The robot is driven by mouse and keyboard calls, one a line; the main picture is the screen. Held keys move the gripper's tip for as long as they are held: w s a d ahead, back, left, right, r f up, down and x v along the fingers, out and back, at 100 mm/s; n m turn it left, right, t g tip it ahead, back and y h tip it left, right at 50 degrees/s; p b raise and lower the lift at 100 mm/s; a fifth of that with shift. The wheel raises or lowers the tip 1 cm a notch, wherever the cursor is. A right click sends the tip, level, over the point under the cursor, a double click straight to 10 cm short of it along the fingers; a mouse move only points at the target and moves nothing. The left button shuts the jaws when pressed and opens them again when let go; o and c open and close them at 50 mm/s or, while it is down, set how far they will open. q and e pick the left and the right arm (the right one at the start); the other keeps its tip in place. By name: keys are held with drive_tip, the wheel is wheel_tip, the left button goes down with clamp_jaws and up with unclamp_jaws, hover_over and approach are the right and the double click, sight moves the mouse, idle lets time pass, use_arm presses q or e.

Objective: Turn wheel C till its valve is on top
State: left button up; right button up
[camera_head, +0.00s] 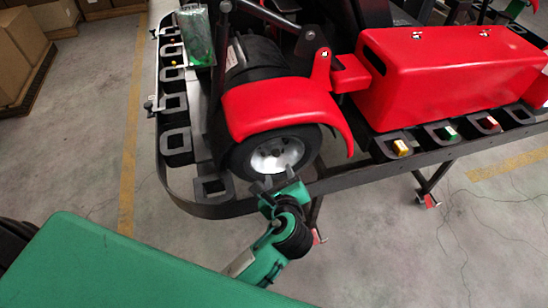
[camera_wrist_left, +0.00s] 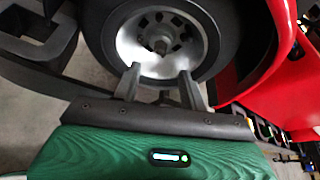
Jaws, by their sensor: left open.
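A kart wheel with a black tyre and a silver rim (camera_head: 277,154) sits under a red fender (camera_head: 275,104) on the kart stand. No label shows which letter it has. In the left wrist view its rim (camera_wrist_left: 158,40) fills the upper middle, with a hub nut at its centre. I cannot make out a valve on it. My left gripper (camera_head: 276,183) is open and empty, just below and in front of the wheel. Its two fingers (camera_wrist_left: 157,72) point up at the lower part of the rim; I cannot tell whether they touch it. My right gripper is not in view.
A dark stand rail (camera_head: 340,182) with square holders runs around the kart. A red side pod (camera_head: 450,75) lies right of the wheel. Small coloured blocks, one yellow (camera_head: 401,147), sit in holders. Boxes (camera_head: 20,45) stand at far left. The floor between is clear.

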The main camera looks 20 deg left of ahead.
sight(276, 154)
use_arm(q)
drive_tip(key=p+x, duration=0.1)
drive_tip(key=x, duration=0.9)
drive_tip(key=shift+w+f, duration=0.15)
drive_tip(key=shift+w, duration=0.05)
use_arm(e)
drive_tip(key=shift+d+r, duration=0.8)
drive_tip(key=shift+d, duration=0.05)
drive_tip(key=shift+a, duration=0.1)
use_arm(q)
clamp_jaws()
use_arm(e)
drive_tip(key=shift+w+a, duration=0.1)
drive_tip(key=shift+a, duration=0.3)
